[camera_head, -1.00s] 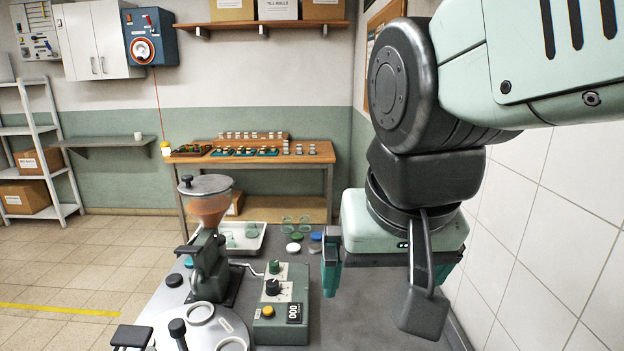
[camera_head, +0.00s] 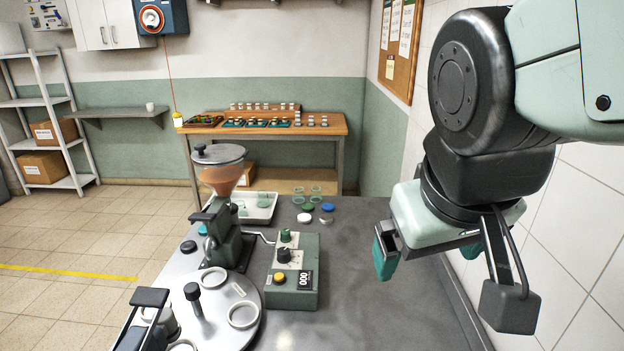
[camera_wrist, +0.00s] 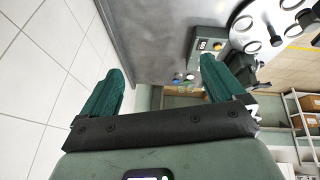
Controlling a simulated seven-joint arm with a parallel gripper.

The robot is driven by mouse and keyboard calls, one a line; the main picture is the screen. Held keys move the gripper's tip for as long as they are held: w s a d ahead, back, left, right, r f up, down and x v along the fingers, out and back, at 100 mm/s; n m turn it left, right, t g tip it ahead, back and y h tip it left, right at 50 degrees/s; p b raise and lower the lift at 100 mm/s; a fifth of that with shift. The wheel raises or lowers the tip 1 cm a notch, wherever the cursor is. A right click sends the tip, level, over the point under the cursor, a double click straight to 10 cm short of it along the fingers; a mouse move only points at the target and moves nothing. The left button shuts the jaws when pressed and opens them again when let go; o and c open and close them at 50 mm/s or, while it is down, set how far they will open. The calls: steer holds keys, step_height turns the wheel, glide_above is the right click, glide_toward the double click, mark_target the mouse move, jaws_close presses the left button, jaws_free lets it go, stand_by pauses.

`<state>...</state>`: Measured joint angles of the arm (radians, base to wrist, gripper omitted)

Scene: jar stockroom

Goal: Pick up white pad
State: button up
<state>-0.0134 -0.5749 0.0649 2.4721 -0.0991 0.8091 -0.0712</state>
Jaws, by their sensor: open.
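A small white disc, which looks like the white pad (camera_head: 304,218), lies flat on the grey worktop in the head view, beside a green disc (camera_head: 308,207), a blue disc (camera_head: 327,207) and a grey disc (camera_head: 326,221). My gripper (camera_head: 428,263) hangs above the right side of the worktop, to the right of the discs and apart from them. In the wrist view its two teal fingers (camera_wrist: 162,66) are spread with nothing between them. The discs show there only as tiny spots near the right finger.
A control box (camera_head: 292,275) and a hopper machine (camera_head: 220,220) stand left of the discs. A round plate (camera_head: 217,335) carries white rings. The worktop's right part is clear, with a tiled wall alongside.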

steer(key=w+a+f+n+g, duration=0.1)
steer(key=w+a+f+n, duration=0.1)
steer(key=w+f+n, duration=0.45)
steer(key=w+a+f+n+g, duration=0.1)
steer(key=w+a+f+n, duration=0.15)
steer(key=f, duration=0.65)
steer(key=s+a+f+n+g+y, duration=0.1)
steer(key=a+f+n+y, duration=0.1)
steer(key=a+f, duration=0.3)
steer(key=a+f+n+g+y, duration=0.1)
steer(key=a+f+n, duration=0.2)
steer(key=f, duration=0.6)
steer(key=s+a+f+n+g+y, duration=0.1)
steer(key=a+f+n+y, duration=0.1)
steer(key=a+f, duration=0.6)
steer(key=shift+s+n+g+y, duration=0.3)
steer(key=shift+s+n, duration=0.05)
steer(key=shift+n, duration=0.15)
steer(key=x, duration=0.5)
steer(key=shift+s+a, duration=0.1)
steer(key=shift+r, duration=0.1)
